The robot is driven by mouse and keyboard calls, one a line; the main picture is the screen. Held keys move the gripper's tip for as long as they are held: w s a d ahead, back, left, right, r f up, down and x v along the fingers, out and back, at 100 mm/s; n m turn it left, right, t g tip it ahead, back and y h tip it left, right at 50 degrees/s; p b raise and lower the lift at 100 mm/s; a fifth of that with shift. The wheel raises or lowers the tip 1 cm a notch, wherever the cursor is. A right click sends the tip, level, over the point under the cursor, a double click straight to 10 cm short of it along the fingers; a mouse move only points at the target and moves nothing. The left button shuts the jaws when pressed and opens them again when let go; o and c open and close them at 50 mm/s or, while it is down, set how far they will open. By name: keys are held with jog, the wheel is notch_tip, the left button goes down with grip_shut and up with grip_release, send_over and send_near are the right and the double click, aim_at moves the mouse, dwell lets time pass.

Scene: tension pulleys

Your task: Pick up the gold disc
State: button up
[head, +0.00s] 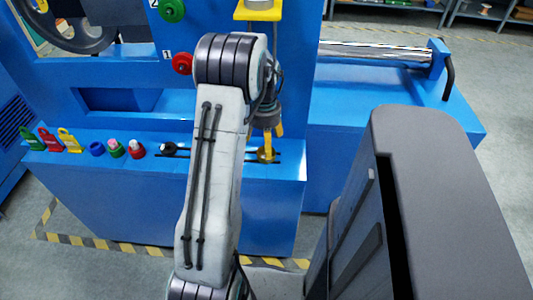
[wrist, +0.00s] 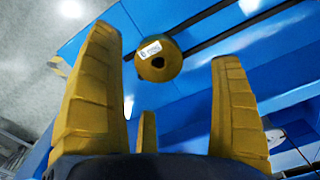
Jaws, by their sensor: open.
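The gold disc (wrist: 168,70) shows in the wrist view as a round brass-coloured piece with a dark centre hole and a small white label. It lies beyond the fingertips, between my yellow fingers. In the head view the gold disc (head: 266,156) sits at a dark slot on the blue machine's ledge, partly covered by my fingers. My gripper (head: 268,133) points down just above it. In the wrist view my gripper (wrist: 166,46) is open, with fingers spread either side of the disc and a third short finger between them. I cannot tell whether any finger touches it.
A yellow bracket (head: 258,10) and red button (head: 182,63) stand behind, on the blue machine.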

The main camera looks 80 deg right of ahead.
jog(key=shift+s+d+f+b, duration=0.1)
jog(key=shift+f+b, duration=0.1)
jog(key=shift+f, duration=1.1)
jog(key=shift+s+f+b, duration=0.1)
jog(key=shift+f+b, duration=0.05)
jog(key=shift+f, duration=1.1)
jog(key=c, duration=1.4)
